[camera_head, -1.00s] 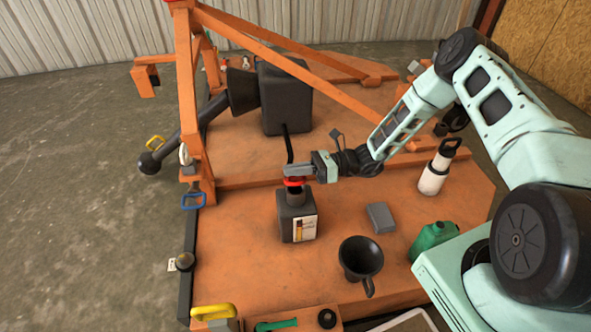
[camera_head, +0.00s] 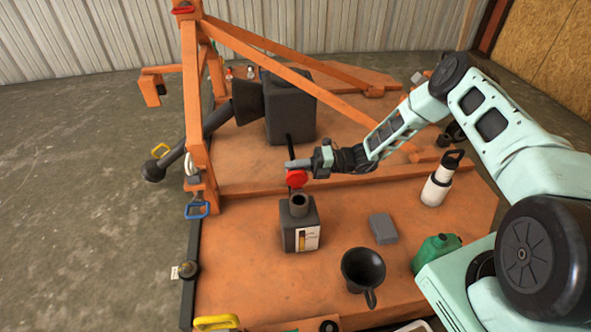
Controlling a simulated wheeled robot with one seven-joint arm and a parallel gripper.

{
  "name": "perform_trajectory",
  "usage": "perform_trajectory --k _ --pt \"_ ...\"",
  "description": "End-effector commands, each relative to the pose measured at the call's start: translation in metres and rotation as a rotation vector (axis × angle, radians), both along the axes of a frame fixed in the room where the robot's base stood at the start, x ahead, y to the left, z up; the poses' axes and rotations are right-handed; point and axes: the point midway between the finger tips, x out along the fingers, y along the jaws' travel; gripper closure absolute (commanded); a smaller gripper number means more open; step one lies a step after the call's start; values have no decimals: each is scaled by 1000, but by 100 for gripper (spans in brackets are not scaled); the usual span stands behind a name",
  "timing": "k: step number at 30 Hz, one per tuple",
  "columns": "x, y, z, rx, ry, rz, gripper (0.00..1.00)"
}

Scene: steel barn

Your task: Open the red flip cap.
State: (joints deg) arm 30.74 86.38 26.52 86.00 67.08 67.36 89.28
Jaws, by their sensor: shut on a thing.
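The red flip cap (camera_head: 297,179) stands tipped up, its round face turned toward the camera, just above and behind the neck of a dark grey container (camera_head: 290,238) with a pale label. The neck's round mouth (camera_head: 299,200) shows uncovered. My gripper (camera_head: 299,164) comes from the right and is shut on the cap at its upper edge. The fingers hide part of the cap, and I cannot tell whether a hinge joins it to the neck. The container stands upright on the orange deck (camera_head: 240,275).
A black funnel-like vessel (camera_head: 363,270), a grey block (camera_head: 383,229), a green can (camera_head: 436,253) and a white bottle (camera_head: 438,183) stand to the right. Orange frame bars (camera_head: 290,75) and a large dark box (camera_head: 291,108) rise behind. The deck left of the container is bare.

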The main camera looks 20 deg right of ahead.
Motion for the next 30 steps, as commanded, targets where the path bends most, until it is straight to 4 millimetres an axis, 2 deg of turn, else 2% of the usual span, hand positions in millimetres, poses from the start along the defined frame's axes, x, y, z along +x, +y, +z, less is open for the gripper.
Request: perform_trajectory --k 12,30 --pt "13 -5 -13 44 254 -2 100" --pt "15 -5 -16 57 325 -1 100"
